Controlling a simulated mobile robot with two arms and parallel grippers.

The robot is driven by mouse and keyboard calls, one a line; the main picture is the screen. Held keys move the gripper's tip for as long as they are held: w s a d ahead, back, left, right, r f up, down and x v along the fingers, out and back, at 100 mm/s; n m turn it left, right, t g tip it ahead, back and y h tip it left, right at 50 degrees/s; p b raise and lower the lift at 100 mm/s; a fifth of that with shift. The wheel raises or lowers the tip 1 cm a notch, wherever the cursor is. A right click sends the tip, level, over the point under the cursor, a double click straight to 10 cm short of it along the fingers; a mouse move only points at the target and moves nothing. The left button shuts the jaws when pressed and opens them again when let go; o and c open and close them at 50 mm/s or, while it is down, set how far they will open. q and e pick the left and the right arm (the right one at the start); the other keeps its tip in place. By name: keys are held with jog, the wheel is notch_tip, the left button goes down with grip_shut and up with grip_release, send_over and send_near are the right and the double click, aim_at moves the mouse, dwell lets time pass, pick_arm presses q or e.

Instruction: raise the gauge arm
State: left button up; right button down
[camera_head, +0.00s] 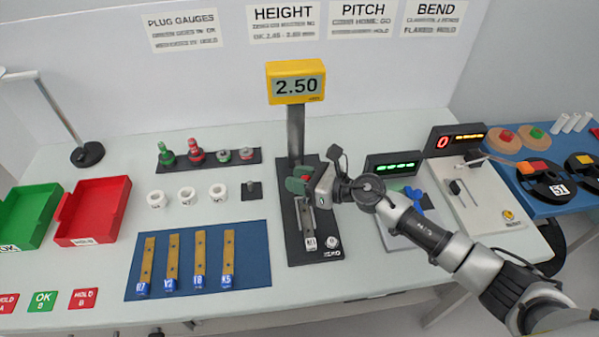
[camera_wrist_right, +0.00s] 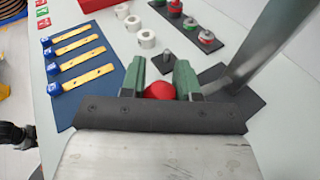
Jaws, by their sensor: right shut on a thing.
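The height gauge stands at the centre of the bench, with a yellow display (camera_head: 296,82) reading 2.50, a grey post (camera_head: 295,135) and a black base (camera_head: 320,255). My right gripper (camera_head: 302,183) is in front of the post, above the base. In the right wrist view its green fingers (camera_wrist_right: 160,80) are closed around a red knob (camera_wrist_right: 159,91), one on each side. The gauge arm itself is mostly hidden by my gripper. My left gripper is not recognisable in either view.
A blue mat (camera_head: 186,264) with several labelled strips lies left of the gauge. White rings (camera_head: 187,196) and a dark rack (camera_head: 209,159) of plug gauges are behind it. The pitch station (camera_head: 394,165) stands close on the right, beneath my right forearm. Red (camera_head: 94,212) and green bins are far left.

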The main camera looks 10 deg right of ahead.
pick_arm(q)
jog(key=shift+r+p, duration=1.3)
jog(key=shift+r, duration=0.7)
pick_arm(e)
jog(key=shift+m+g, duration=0.5)
jog(key=shift+m, duration=0.1)
jog(key=shift+w+r, duration=1.5)
jog(key=shift+r, duration=0.25)
pick_arm(q)
jog(key=shift+c, duration=0.4)
